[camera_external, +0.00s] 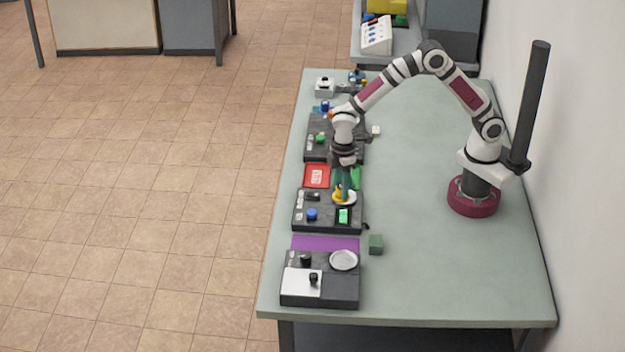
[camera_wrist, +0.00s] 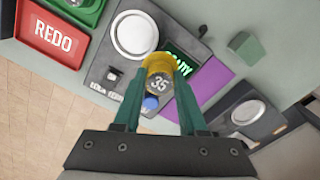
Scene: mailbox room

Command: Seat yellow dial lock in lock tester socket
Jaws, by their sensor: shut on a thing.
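The yellow dial lock (camera_wrist: 158,62) is held between the teal fingers of my gripper (camera_wrist: 157,88); its grey face shows 35. In the external view, the lock (camera_external: 338,194) and my gripper (camera_external: 345,183) are low over the dark lock tester (camera_external: 326,222). The tester's round white socket (camera_wrist: 134,35) is in view just beyond the lock; in the external view, the lock overlaps the socket's white rim (camera_external: 349,202). I cannot tell whether the lock touches it. The tester has a lit green display (camera_wrist: 181,63), partly hidden, and a blue button (camera_wrist: 151,102).
A red REDO tray (camera_external: 317,176) and a green tray (camera_external: 357,178) lie behind the tester. A purple mat (camera_external: 325,243) and another dark device (camera_external: 321,292) are in front. A green block (camera_external: 376,244) sits to the right. The table's right side is largely clear.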

